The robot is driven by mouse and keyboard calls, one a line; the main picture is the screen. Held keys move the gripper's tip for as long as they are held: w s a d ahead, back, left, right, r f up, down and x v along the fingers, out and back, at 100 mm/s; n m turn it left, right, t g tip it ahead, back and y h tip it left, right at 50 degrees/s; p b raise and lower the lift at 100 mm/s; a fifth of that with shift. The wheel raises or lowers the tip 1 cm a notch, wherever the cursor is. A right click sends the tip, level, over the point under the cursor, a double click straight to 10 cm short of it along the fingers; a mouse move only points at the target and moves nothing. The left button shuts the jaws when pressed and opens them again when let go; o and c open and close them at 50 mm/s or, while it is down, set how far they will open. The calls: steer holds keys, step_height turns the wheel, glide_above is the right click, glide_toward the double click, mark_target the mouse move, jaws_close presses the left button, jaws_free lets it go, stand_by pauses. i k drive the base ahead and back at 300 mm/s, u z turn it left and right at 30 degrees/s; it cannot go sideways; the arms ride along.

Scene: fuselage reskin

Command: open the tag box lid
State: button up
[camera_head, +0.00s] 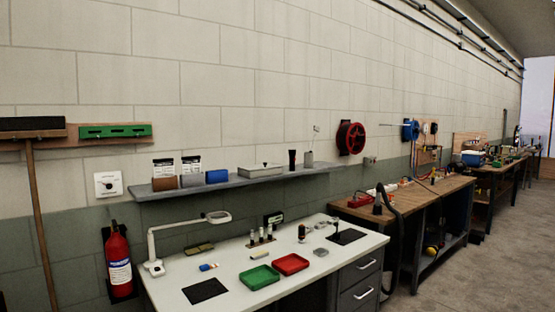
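No box is clearly marked as the tag box. A flat light-grey box (260,170) sits on the wall shelf and looks shut, but I cannot tell whether it is the tag box. A small blue box (217,176) and a brown box (165,183) stand on the same shelf, to its left. My gripper is not in view.
The shelf (230,182) hangs above a white-topped bench (225,297). The bench holds a green tray (259,278), a red tray (291,264) and a lamp (152,245). A fire extinguisher (119,264) hangs at left. Open floor (470,265) lies at right.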

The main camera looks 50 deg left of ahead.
mark_target(265, 165)
steer(key=u, duration=0.4)
steer(key=i, duration=1.2)
steer(key=u, duration=1.8)
steer(key=i, duration=0.7)
steer(key=u, duration=0.6)
